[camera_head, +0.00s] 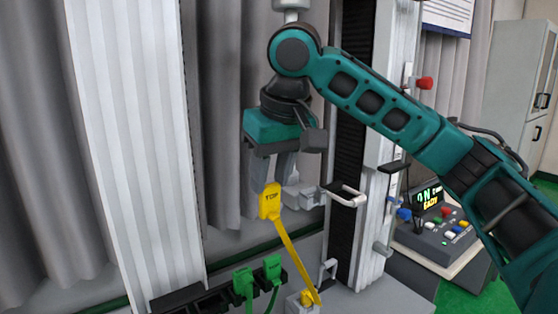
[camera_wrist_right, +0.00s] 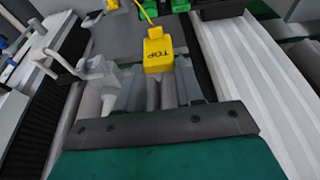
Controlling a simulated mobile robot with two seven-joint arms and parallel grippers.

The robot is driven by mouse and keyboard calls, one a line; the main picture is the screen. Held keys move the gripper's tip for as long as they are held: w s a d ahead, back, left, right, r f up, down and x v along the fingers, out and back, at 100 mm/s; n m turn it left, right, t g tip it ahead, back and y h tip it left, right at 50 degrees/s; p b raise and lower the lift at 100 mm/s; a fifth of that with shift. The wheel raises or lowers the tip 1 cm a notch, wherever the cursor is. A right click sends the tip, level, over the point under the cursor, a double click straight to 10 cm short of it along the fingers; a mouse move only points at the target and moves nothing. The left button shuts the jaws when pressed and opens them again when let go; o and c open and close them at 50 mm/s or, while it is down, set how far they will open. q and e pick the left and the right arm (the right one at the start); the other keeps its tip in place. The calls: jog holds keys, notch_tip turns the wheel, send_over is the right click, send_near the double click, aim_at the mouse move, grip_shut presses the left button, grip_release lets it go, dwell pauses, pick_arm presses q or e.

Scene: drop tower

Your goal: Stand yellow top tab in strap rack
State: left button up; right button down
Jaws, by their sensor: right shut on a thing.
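The yellow tab (camera_head: 270,201), marked TOP, is in the fingers of my right gripper (camera_head: 271,183), which is shut on it and points down. The tab is held up in the air, and its yellow strap (camera_head: 291,248) runs down to a yellow piece on a grey block. The tab also shows at the fingertips in the right wrist view (camera_wrist_right: 158,56). The black strap rack (camera_head: 182,299) is below and left of the tab. Two green tabs, one of them (camera_head: 243,281) left of the other (camera_head: 272,267), stand in it. My left gripper is not in view.
A grey bracket (camera_head: 306,196) and a white handle (camera_head: 345,195) are close to the right of the gripper, by the dark tower rail (camera_head: 344,130). A pale ribbed column (camera_head: 135,130) stands at left. A button console (camera_head: 440,235) is at right. Air above the rack looks clear.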

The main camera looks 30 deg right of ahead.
jog(key=s+a+f+b, duration=0.2)
jog(key=a+f+b, duration=0.5)
jog(key=a+f, duration=0.4)
jog(key=shift+w+a+f+b, duration=0.1)
jog(key=shift+w+f+b, duration=0.15)
jog(key=shift+w+f, duration=0.5)
jog(key=shift+w+a+f+b, duration=0.1)
jog(key=shift+w+f+b, duration=0.3)
jog(key=shift+f, duration=0.6)
jog(key=shift+w+f+b, duration=0.1)
jog(key=shift+w+f, duration=0.6)
jog(key=shift+f, duration=0.25)
